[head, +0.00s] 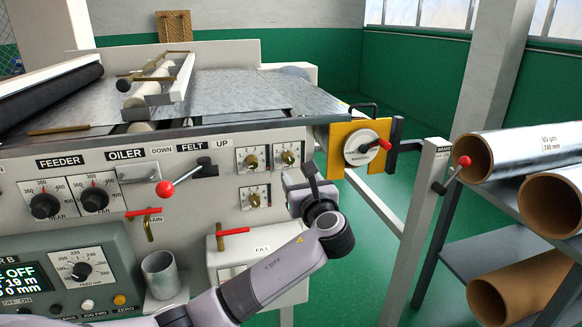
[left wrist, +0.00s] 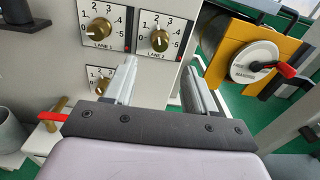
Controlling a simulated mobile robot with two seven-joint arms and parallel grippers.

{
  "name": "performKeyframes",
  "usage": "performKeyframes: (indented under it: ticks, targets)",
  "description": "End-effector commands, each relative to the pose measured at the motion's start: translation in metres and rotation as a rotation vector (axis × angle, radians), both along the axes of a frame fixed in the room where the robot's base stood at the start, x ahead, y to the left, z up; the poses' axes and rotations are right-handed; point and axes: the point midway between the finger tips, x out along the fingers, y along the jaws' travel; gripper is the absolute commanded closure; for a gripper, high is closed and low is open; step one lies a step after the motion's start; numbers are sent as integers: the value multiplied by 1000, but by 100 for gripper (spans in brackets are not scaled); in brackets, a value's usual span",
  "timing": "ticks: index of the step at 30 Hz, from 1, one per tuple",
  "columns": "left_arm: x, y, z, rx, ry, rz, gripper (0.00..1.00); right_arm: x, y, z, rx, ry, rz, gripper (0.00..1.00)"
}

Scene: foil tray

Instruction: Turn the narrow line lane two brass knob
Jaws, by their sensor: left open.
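The lane two brass knob (head: 289,158) is on a white dial plate on the machine's front panel, at the upper right of a group of three. In the left wrist view, the lane two knob (left wrist: 160,41) shows above the gap between my fingertips, with a numbered scale around it. My left gripper (head: 299,176) is open and empty, in front of the panel just below and right of that knob. Its two fingers (left wrist: 158,70) are apart, and the knob is not between them. My right gripper is not in view.
The lane one knob (left wrist: 98,31) is left of lane two, and a third brass knob (head: 254,199) is below. A red-handled lever (head: 166,188) projects at left. A yellow bracket with a round dial (head: 366,147) is at right. Cardboard-cored rolls (head: 522,152) lie on a rack.

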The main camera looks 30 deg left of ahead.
Motion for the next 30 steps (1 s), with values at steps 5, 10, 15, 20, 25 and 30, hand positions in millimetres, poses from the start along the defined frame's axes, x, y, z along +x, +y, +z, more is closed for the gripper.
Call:
performKeyframes:
  ticks: [5,10,15,20,25,30]
  targets:
    - [9,13,8,34,9,20,44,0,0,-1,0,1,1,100]
    - [25,32,8,30,7,19,44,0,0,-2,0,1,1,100]
    - [39,48,7,28,7,17,44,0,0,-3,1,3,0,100]
    - [45,55,7,28,8,16,44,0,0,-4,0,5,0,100]
    - [47,56,7,26,6,15,44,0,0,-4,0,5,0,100]
    - [46,56,7,26,7,14,57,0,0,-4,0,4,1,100]
